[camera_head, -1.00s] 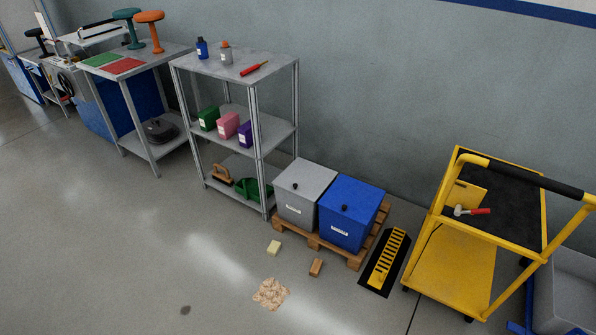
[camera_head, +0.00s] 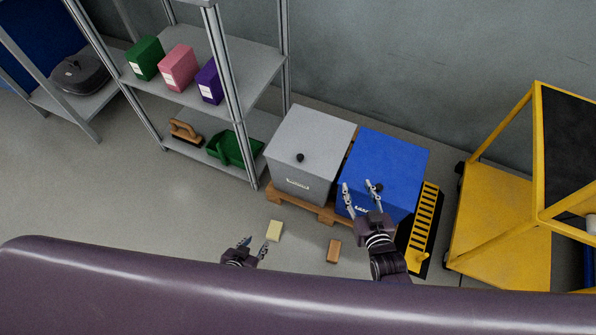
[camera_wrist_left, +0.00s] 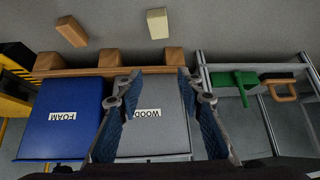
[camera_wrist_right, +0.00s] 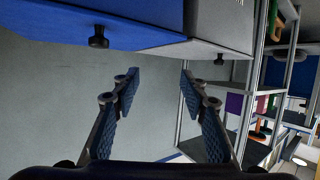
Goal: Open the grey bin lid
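The grey bin (camera_head: 300,185) stands on a wooden pallet, with its flat lid (camera_head: 312,135) closed. A round black knob (camera_head: 300,157) sits near the lid's front edge. In the left wrist view the grey bin carries a WOOD label (camera_wrist_left: 147,113). My left gripper (camera_head: 255,243) is open and empty, low in front of the pallet and left of the yellow block. My right gripper (camera_head: 360,186) is open and empty, over the blue bin's front part. In the right wrist view the grey bin's knob (camera_wrist_right: 219,60) shows beyond the open fingers (camera_wrist_right: 158,75).
The blue bin (camera_head: 385,165), labelled FOAM, stands right beside the grey one. A metal shelf (camera_head: 250,85) is close on the left. A yellow block (camera_head: 275,231) and a brown block (camera_head: 334,250) lie on the floor in front. A yellow cart (camera_head: 505,235) stands at the right.

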